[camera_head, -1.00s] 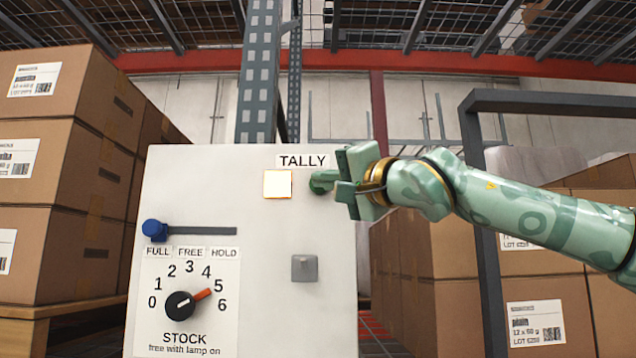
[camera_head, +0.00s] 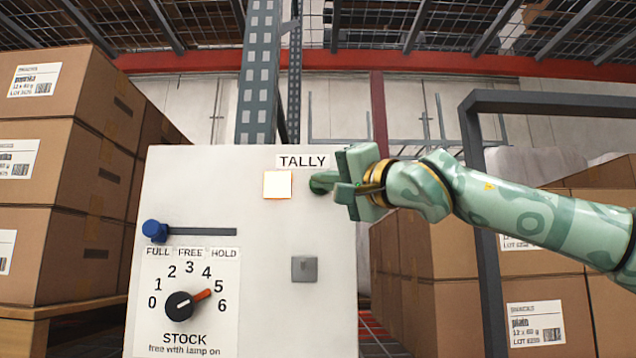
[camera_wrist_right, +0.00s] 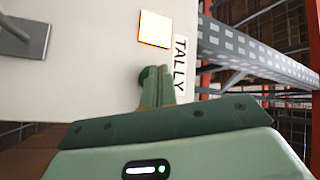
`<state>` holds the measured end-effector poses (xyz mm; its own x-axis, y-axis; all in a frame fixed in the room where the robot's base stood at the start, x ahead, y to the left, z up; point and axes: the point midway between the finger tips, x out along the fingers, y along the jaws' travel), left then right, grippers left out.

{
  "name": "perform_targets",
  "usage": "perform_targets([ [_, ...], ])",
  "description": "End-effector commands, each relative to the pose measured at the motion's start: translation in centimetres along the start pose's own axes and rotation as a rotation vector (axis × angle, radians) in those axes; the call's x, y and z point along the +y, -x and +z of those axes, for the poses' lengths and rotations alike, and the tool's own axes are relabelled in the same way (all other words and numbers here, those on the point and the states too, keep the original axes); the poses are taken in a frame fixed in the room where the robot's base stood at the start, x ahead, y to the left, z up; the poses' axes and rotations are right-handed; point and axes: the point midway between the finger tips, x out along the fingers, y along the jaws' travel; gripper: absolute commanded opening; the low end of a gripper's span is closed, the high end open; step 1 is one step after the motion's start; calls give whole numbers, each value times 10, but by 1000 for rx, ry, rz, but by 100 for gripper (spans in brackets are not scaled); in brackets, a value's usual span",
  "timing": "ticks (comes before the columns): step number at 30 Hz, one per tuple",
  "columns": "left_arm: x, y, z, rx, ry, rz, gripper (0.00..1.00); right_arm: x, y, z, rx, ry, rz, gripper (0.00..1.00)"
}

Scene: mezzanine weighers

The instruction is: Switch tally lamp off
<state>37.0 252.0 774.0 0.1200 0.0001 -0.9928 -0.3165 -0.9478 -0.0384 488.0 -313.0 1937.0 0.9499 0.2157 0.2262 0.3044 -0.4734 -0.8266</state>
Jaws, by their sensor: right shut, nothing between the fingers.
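The tally lamp (camera_head: 277,185) is a square on the white panel (camera_head: 225,215), glowing bright white with an orange edge. The TALLY label (camera_head: 303,162) is above it. In the right wrist view the lit lamp (camera_wrist_right: 155,29) shows beside the label (camera_wrist_right: 180,66). My right gripper (camera_head: 322,183) is shut and empty, its fingertips at the panel just right of the lamp and below the label. A dark green round shape (camera_wrist_right: 148,76) shows at the fingertips; I cannot tell whether it is a button or part of the fingers. My left gripper is not in view.
Lower on the panel are a grey square control (camera_head: 304,268), a blue slider knob (camera_head: 154,230) at the left end of its slot, and a STOCK dial (camera_head: 180,305) with its red pointer near 5. Stacked cartons (camera_head: 65,175) stand left; more cartons (camera_head: 545,318) stand right.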

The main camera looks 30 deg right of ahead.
Motion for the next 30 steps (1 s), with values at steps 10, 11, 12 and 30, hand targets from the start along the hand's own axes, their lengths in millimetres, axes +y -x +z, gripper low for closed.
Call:
perform_targets([
  [10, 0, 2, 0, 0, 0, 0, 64, 2, -4, -3, 1, 0, -1, 0],
  [11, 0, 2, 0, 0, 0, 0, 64, 2, -4, -3, 1, 0, -1, 0],
  [12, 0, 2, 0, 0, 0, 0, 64, 2, -4, -3, 1, 0, -1, 0],
  [30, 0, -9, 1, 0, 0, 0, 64, -4, 6, 5, 0, 2, -3, 0],
])
